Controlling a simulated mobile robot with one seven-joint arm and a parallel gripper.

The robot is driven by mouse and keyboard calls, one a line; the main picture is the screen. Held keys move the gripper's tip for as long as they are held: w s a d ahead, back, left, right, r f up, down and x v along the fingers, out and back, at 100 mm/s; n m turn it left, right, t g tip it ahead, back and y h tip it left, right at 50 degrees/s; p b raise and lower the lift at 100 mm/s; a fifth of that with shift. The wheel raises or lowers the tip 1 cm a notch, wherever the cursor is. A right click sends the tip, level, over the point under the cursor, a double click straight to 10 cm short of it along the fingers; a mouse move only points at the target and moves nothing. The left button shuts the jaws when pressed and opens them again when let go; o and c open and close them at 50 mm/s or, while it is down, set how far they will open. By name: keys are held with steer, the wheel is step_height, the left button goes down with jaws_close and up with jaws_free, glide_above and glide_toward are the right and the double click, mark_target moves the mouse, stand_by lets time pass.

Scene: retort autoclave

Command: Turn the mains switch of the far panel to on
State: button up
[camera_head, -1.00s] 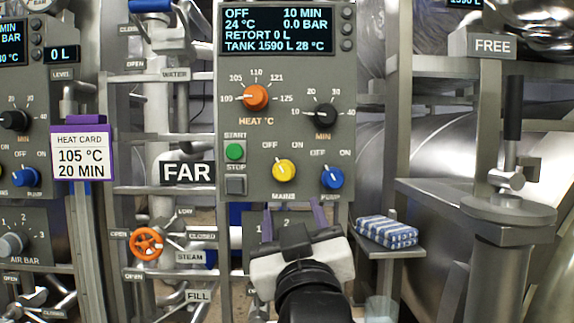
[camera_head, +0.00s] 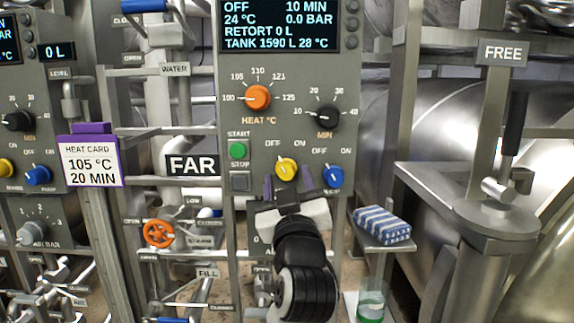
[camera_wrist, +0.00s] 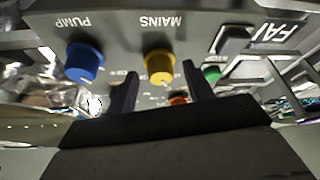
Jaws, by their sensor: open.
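The far panel (camera_head: 235,115) bears a sign reading FAR (camera_head: 193,165), and its display (camera_head: 279,25) reads OFF. Its yellow mains knob (camera_head: 286,169) sits low on the panel between the OFF and ON marks, its white pointer tilted up-left towards OFF. My gripper (camera_head: 287,188) is open just below and in front of the knob. In the wrist view the mains knob (camera_wrist: 159,68) appears between the two open fingers of my gripper (camera_wrist: 160,88). Whether the fingers touch it cannot be told.
The blue pump knob (camera_head: 332,175) is close to the right of the mains knob. The green start button (camera_head: 237,150) and grey stop button (camera_head: 240,181) are to the left. A striped cloth (camera_head: 383,224) lies on a small shelf at lower right. An orange steam handwheel (camera_head: 158,234) is at lower left.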

steer(key=shift+w+a+r, duration=0.1)
steer(key=shift+w+r, duration=0.2)
steer(key=shift+w, duration=0.35)
steer(key=c, duration=1)
steer(key=shift+m, duration=0.5)
steer(key=m+h, duration=0.1)
steer(key=m, duration=0.1)
steer(key=m+h, duration=0.2)
steer(key=m, duration=0.1)
steer(key=m+h+b, duration=0.1)
steer(key=m, duration=0.2)
steer(key=shift+a+h, duration=0.25)
steer(key=shift+h, duration=0.15)
steer(key=m+g+h, duration=0.1)
steer(key=m, duration=0.3)
steer(key=m+h+b, duration=0.1)
steer(key=m+h, duration=0.1)
steer(key=m, duration=0.2)
steer(key=shift+g, duration=0.4)
steer(key=shift+h, duration=0.4)
steer(key=shift+r, duration=0.1)
